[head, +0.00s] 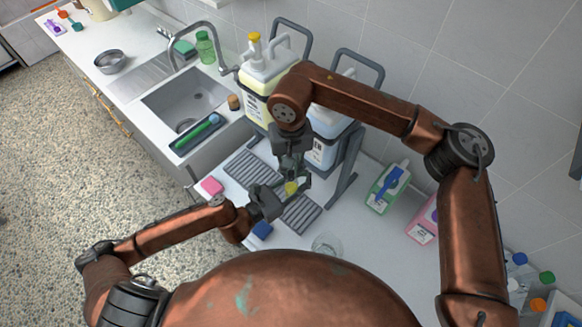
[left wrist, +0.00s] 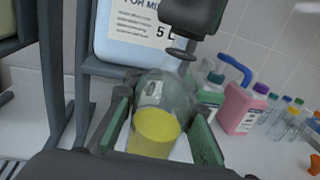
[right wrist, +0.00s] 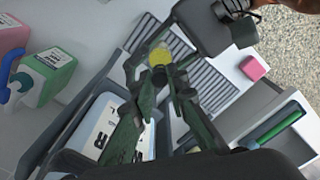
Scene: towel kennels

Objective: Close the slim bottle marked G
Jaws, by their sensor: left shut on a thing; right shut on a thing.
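A clear bottle (left wrist: 166,92) with yellow liquid stands between the fingers of my left gripper (left wrist: 155,120), which is shut on it. A small dark mark shows on its glass, too small to read surely. In the head view the bottle (head: 291,188) is over the grey ribbed mat, beside my left gripper (head: 277,199). My right gripper (head: 291,170) comes down from above onto the bottle's top. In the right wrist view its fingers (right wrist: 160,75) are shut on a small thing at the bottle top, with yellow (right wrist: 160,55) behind. The fingers largely hide the thing, likely the cap.
Large jugs stand in a dark rack (head: 347,170) behind the grippers. A ribbed mat (head: 302,214) lies below. A clear glass (head: 326,245), a pink sponge (head: 211,186) and a green-labelled jug (head: 387,187) are nearby. The sink (head: 186,100) is at the left.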

